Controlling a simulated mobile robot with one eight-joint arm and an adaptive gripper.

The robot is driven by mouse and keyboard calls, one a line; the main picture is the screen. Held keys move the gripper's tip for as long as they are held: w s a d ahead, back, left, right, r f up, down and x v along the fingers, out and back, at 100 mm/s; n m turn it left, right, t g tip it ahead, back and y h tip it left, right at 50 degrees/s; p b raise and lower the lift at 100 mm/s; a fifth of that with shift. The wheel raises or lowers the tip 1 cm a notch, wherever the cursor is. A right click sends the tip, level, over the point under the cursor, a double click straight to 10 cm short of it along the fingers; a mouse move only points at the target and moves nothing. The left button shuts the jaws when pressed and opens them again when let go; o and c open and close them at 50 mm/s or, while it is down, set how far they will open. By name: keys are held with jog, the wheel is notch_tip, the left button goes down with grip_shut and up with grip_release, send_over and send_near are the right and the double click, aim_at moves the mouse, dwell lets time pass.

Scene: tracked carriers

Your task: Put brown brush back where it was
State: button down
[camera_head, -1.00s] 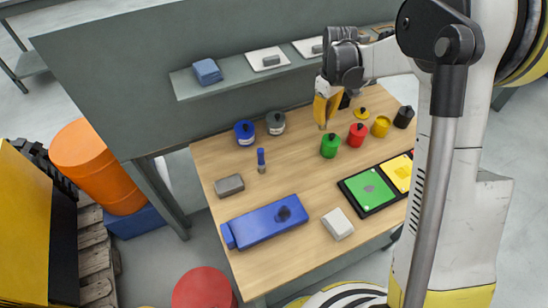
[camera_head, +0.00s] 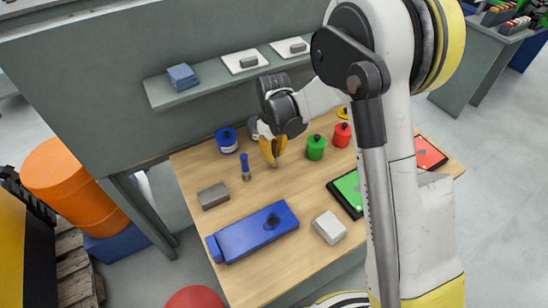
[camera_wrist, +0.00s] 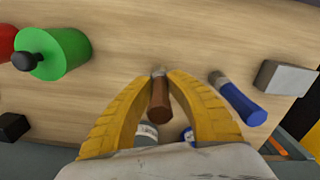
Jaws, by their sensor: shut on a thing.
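The brown brush (camera_wrist: 159,101) is between the yellow fingers of my gripper (camera_wrist: 163,77) in the wrist view. My gripper is shut on it, with its bristle end pointing at the wooden table. In the head view my gripper (camera_head: 272,156) is over the back part of the table (camera_head: 290,187), between the blue brush and the green jar; the fingers mostly hide the brown brush there. I cannot tell whether the bristles touch the table. The blue brush (camera_head: 245,168) stands upright to the left of my gripper; it also shows in the wrist view (camera_wrist: 238,98).
A blue jar (camera_head: 227,141) and a partly hidden grey jar (camera_head: 254,128) stand behind. Green (camera_head: 315,148) and red (camera_head: 342,135) jars are to the right. A grey block (camera_head: 213,195), a blue case (camera_head: 240,238) and a pale block (camera_head: 329,227) lie in front. A shelf (camera_head: 200,90) overhangs behind.

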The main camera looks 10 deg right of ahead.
jog(key=shift+f, duration=0.2)
jog(key=shift+f, duration=0.15)
jog(key=c, duration=1.4)
grip_release()
